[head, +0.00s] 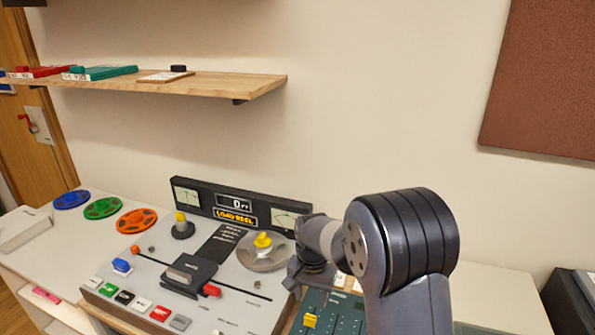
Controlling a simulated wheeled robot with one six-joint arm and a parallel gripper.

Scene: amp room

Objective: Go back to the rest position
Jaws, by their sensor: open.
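My gripper (306,272) is at the right side of the tape machine (225,305), over the edge of a green panel (345,318). My arm bends up and fills the right middle of the head view, hiding part of the panel and the counter behind. The fingers are small and partly hidden by the wrist; I see nothing held between them. A clear reel with a yellow knob (263,241) sits on the machine just left of my gripper. The machine's display (236,217) reads "LOAD REEL".
Blue (72,200), green (102,208) and orange (137,221) reels lie on the white counter at left. A wooden shelf (230,84) with boxes hangs above. A brown wall panel (540,85) is at upper right. The counter right of my arm (500,295) looks clear.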

